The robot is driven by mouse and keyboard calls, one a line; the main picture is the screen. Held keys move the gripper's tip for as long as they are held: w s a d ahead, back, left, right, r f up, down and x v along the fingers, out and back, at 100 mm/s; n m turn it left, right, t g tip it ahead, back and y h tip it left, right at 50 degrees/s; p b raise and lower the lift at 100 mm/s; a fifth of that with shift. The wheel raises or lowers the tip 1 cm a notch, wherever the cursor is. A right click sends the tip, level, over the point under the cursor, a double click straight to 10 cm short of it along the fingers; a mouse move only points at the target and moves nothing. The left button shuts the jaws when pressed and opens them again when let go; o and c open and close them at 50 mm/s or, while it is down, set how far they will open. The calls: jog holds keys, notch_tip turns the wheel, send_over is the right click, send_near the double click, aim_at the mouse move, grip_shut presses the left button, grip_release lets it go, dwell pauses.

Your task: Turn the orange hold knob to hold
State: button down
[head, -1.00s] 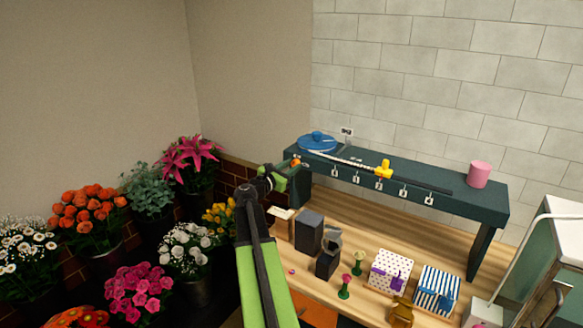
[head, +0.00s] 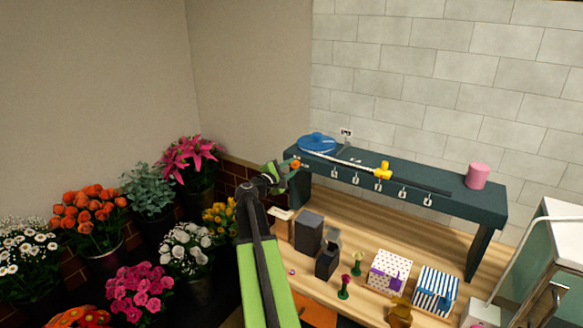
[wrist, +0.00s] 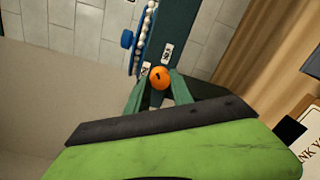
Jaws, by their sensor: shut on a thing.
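The orange hold knob (head: 296,163) is on the left end of the dark green shelf's front edge. In the wrist view the knob (wrist: 159,77) shows its round face with a short dark mark, between my two green fingertips. My gripper (head: 291,168) is shut on the knob; in the wrist view the gripper (wrist: 157,84) comes at it from below. Two small white labels lie beside the knob, one upper right (wrist: 167,52) and one left (wrist: 146,69); their print is too small to read.
The dark green shelf (head: 440,198) stands over a wooden bench and carries a blue turntable (head: 317,142), a bead strand, a yellow piece (head: 382,170) and a pink cylinder (head: 478,175). Boxes and small items stand below. Potted flowers fill the left.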

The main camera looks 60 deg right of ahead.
jog(key=m, duration=0.4)
jog(key=shift+s, duration=0.1)
jog(key=shift+m+t, duration=0.3)
jog(key=shift+m, duration=1.7)
jog(key=c, duration=1.1)
grip_release()
jog(key=a, duration=0.5)
jog(key=a+p, duration=0.1)
jog(key=a, duration=0.5)
jog(key=a+r, duration=0.1)
jog(key=a, duration=0.5)
jog(key=shift+a, duration=0.2)
